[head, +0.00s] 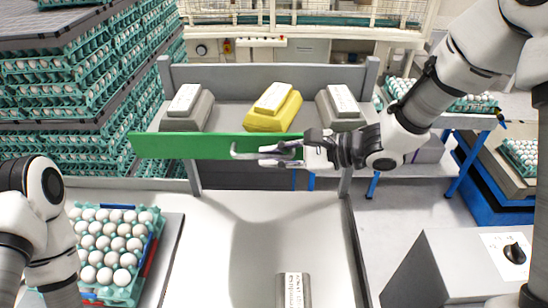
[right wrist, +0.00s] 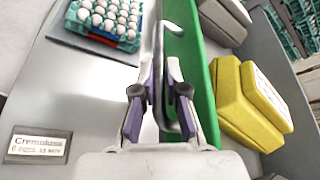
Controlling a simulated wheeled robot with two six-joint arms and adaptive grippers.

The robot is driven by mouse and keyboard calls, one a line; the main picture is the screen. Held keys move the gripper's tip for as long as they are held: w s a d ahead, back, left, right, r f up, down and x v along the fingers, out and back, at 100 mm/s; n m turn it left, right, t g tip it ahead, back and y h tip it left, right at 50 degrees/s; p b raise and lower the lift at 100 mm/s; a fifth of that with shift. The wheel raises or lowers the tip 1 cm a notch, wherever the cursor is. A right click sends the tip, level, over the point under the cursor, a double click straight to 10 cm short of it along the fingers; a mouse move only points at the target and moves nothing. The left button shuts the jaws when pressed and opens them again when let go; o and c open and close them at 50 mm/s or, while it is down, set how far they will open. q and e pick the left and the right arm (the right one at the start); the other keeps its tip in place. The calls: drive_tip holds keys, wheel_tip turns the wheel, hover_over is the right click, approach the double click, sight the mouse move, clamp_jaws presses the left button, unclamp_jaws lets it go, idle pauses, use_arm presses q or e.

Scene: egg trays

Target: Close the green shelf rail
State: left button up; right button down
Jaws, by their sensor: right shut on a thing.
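The green shelf rail (head: 185,146) is a long flat bar across the front of the grey shelf, seen in the head view. Its left end sticks out past the left shelf post. In the right wrist view the rail (right wrist: 200,85) runs along the fingers. My right gripper (head: 262,152) reaches in from the right and is shut on the rail, its fingers covering part of it. In the right wrist view the right gripper's fingers (right wrist: 168,60) lie along the rail's edge. My left arm shows at the lower left, but its gripper is out of frame.
A yellow box (head: 272,108) and two grey boxes (head: 190,109) (head: 341,107) stand on the shelf behind the rail. A teal egg tray (head: 150,262) sits at the lower left. Egg stacks (head: 60,100) rise at the left. The white surface below the rail is mostly clear.

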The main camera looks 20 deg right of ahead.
use_arm(q)
drive_tip(key=shift+w, duration=0.2)
use_arm(e)
drive_tip(key=shift+w+r, duration=0.1)
drive_tip(key=shift+w, duration=0.1)
drive_tip(key=shift+m, duration=0.3)
drive_tip(key=c, duration=1.5)
unclamp_jaws()
drive_tip(key=shift+r, duration=0.1)
drive_tip(key=shift+g, duration=0.3)
use_arm(q)
drive_tip(key=shift+w, duration=0.1)
use_arm(e)
drive_tip(key=v, duration=0.7)
drive_tip(key=shift+s+d, duration=0.1)
drive_tip(key=shift+d, duration=0.1)
drive_tip(key=shift+a, duration=0.15)
